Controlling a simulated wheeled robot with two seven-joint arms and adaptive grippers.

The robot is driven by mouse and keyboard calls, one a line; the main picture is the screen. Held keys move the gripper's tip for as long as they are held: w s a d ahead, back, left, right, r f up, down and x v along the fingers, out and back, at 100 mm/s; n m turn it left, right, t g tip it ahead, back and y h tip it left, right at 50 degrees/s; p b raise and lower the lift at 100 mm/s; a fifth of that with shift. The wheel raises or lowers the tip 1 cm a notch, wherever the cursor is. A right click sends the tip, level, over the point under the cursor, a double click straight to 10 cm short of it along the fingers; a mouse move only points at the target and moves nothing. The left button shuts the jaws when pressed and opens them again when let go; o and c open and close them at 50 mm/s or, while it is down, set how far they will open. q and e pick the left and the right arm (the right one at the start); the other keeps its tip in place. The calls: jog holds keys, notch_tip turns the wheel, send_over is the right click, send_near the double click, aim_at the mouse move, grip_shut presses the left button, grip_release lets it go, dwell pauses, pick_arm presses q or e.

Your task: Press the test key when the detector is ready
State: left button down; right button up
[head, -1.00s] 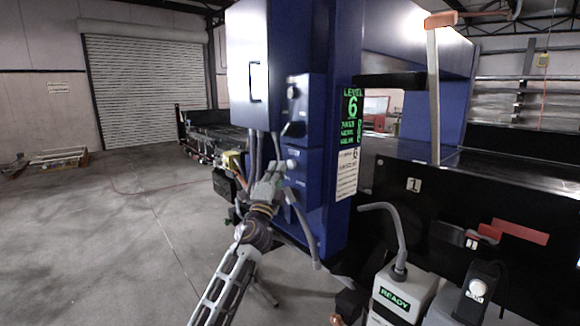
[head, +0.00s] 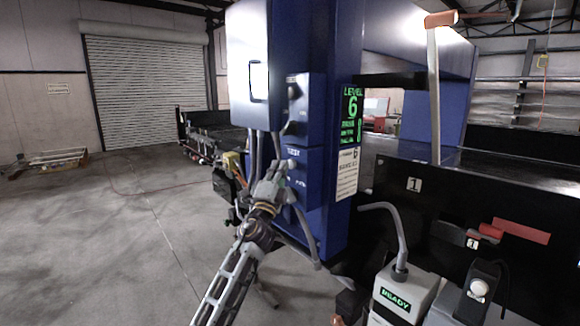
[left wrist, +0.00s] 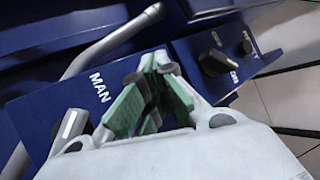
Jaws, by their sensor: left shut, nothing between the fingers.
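The blue detector cabinet (head: 330,120) carries a small blue panel with a label that seems to read TEST (head: 293,152). A pale round button or knob (head: 291,164) sits just below that label. My left gripper (head: 281,168) is shut and empty, its tips close to this knob; I cannot tell whether they touch. In the left wrist view, my left gripper (left wrist: 157,68) with green pads is in front of a blue panel marked MAN (left wrist: 98,88). The test key is not clearly visible there. A grey box with a lit green READY sign (head: 395,300) stands at lower right. My right gripper is out of view.
A green display (head: 351,115) on the cabinet reads LEVEL 6. The left wrist view shows a black knob (left wrist: 213,62) and a grey knob (left wrist: 70,127). Grey cables (head: 300,225) hang by the panel. The conveyor (head: 480,170) runs right; open floor (head: 120,230) lies left.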

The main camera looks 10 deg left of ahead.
pick_arm(q)
jog(key=shift+w+d, duration=0.1)
jog(key=shift+w, duration=0.05)
dwell(0.5)
jog(key=shift+w+d+b, duration=0.2)
jog(key=shift+w+b, duration=0.05)
jog(key=shift+b, duration=0.15)
dwell(0.5)
jog(key=shift+s+a, duration=0.1)
jog(key=shift+s, duration=0.05)
dwell(0.4)
jog(key=shift+s+a+p, duration=0.45)
jog(key=shift+s, duration=0.1)
jog(key=shift+s+a, duration=0.1)
